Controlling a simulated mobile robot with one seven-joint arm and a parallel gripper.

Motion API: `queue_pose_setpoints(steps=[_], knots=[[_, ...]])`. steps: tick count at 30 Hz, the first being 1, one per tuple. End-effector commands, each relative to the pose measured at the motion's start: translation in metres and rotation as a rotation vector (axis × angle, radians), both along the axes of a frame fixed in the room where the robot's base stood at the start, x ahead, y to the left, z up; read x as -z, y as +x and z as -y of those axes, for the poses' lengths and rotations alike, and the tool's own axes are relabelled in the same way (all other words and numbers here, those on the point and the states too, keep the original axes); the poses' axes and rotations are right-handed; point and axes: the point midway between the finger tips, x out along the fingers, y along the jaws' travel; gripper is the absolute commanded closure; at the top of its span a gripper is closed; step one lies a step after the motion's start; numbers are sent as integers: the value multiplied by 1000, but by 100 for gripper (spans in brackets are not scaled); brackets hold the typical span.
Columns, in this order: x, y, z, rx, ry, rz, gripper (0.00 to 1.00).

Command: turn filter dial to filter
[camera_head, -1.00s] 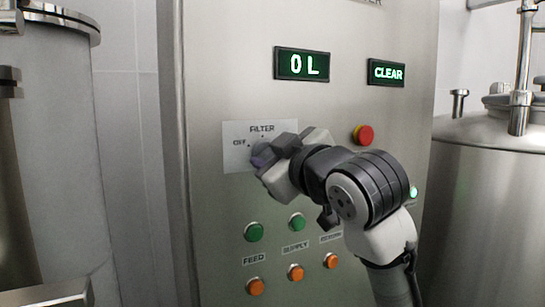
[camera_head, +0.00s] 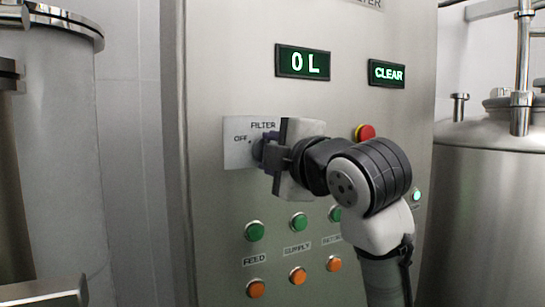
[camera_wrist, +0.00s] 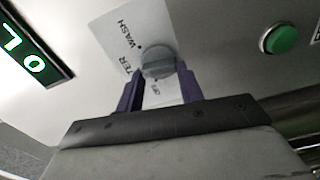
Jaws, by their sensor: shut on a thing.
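The filter dial (camera_head: 258,150) is a round grey knob on a pale label plate (camera_head: 236,153) on the steel panel. In the head view, OFF and FILTER show beside it. My gripper (camera_wrist: 160,80) is shut on the dial, one finger on each side. In the head view my gripper (camera_head: 267,153) stands with its jaw body upright and hides part of the plate. Which mark the dial points to cannot be told.
Displays above read 0 L (camera_head: 302,62) and CLEAR (camera_head: 386,73). A red button (camera_head: 365,132) sits close behind my wrist. Green buttons (camera_head: 254,231) and orange buttons (camera_head: 256,288) are below. Steel tanks stand at both sides.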

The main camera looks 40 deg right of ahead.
Motion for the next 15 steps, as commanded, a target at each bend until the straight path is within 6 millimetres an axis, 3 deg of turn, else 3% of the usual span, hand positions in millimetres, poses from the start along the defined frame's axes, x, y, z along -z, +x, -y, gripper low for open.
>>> queue_pose_setpoints(steps=[15], knots=[[2, 0, -1, -1, -133, -34, 86]])
